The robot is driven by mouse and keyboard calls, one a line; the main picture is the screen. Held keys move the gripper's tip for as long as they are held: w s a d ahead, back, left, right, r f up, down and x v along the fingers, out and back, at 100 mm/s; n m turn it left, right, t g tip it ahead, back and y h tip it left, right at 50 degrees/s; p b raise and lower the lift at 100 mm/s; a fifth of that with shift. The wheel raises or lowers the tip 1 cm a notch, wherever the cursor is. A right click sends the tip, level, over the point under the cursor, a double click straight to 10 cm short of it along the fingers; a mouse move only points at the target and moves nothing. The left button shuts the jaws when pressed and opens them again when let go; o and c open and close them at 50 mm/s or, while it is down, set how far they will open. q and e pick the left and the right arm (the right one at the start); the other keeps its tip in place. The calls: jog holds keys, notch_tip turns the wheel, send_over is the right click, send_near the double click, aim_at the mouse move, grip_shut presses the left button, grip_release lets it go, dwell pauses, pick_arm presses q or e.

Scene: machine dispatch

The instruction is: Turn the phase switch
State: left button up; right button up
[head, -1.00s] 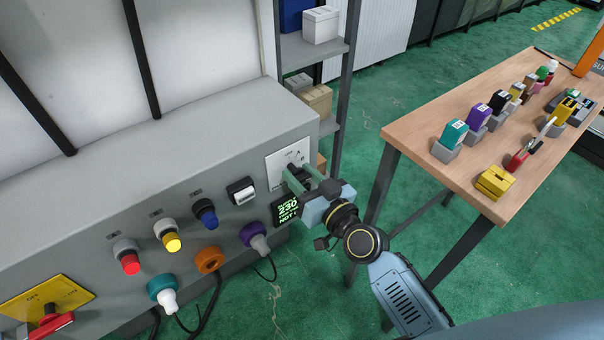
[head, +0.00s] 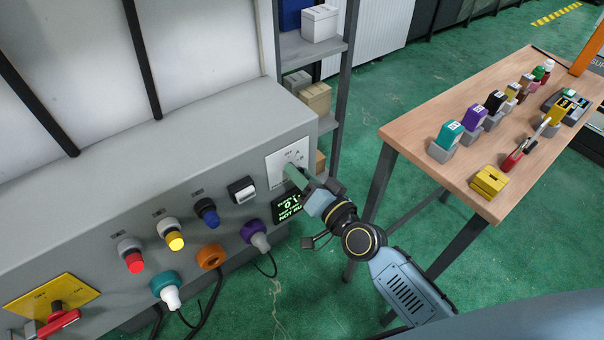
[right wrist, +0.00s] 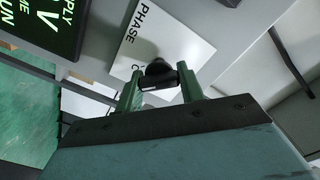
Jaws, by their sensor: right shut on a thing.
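The phase switch is a black knob (right wrist: 160,69) on a white plate (head: 284,160) at the right end of the grey machine panel. The plate (right wrist: 137,38), marked PHASE, also shows in the right wrist view. My right gripper (head: 296,177) is shut on the knob, with one green finger on each side of it in the right wrist view (right wrist: 160,84). In the head view the gripper hides the knob. The display (head: 287,205) below the plate is lit with green text, partly covered by my gripper. My left gripper is not in view.
The panel also bears a red switch on a yellow plate (head: 78,290), red, yellow and blue buttons, and coloured sockets with plugs. A wooden table (head: 424,136) with several coloured blocks stands at the right. A shelf (head: 335,50) stands behind the panel.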

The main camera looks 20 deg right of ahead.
dwell(0.3)
jog(key=o, duration=1)
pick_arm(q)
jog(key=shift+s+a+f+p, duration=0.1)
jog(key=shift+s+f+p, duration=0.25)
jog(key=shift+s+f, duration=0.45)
pick_arm(e)
jog(key=v, duration=1.3)
jog(key=shift+s, duration=0.2)
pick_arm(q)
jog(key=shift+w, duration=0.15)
pick_arm(e)
jog(key=shift+r, duration=0.1)
